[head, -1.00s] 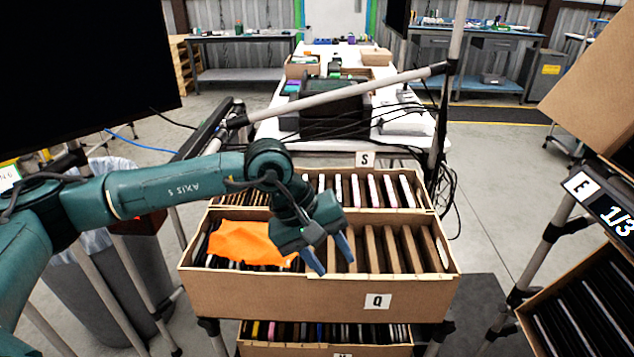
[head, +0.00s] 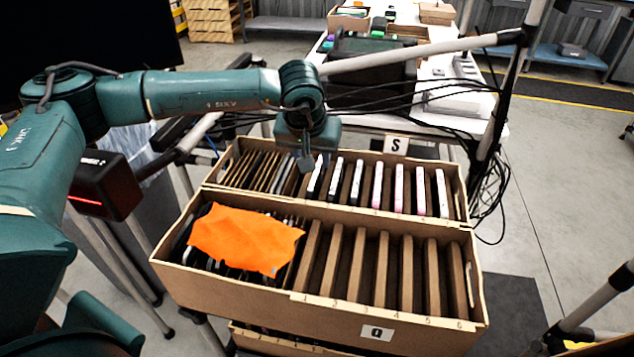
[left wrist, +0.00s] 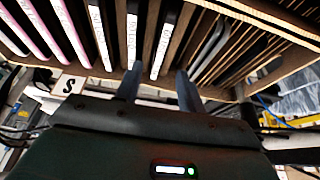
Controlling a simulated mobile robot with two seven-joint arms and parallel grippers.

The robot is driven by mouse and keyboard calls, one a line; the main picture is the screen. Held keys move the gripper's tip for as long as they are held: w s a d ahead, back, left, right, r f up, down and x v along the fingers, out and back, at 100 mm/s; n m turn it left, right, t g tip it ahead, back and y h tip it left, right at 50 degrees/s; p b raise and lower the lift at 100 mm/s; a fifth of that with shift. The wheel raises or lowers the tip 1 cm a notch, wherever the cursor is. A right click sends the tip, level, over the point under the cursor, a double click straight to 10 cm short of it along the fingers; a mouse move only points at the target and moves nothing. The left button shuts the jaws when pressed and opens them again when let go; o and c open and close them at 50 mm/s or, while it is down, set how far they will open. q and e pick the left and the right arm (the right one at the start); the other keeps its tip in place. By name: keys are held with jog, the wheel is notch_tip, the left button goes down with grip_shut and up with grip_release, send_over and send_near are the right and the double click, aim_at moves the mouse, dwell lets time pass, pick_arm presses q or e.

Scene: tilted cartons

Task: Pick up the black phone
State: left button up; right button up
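The S carton (head: 440,212) holds a row of upright phones. Dark phones with white labelled edges stand near its middle; one (head: 316,178) is just below my left gripper (head: 308,163). In the left wrist view, my left gripper's two fingers (left wrist: 157,74) are apart. A black-topped phone with a white label (left wrist: 164,42) appears between the fingertips, and a similar one (left wrist: 132,38) is at the left finger. I cannot tell whether the fingers touch either phone, or which is the black phone of the task. My right gripper is not in view.
The Q carton (head: 250,296) stands in front, with an orange cloth (head: 245,240) over its left part and wooden dividers at right. Paler phones (head: 420,190) fill the S carton's right side. A metal pole and cables are behind.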

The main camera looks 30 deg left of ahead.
aim_at(316, 172)
pick_arm(q)
jog(key=shift+x, duration=3.45)
jog(key=shift+w+r, duration=0.1)
jog(key=shift+w, duration=0.05)
jog(key=shift+c, duration=0.6)
grip_shut()
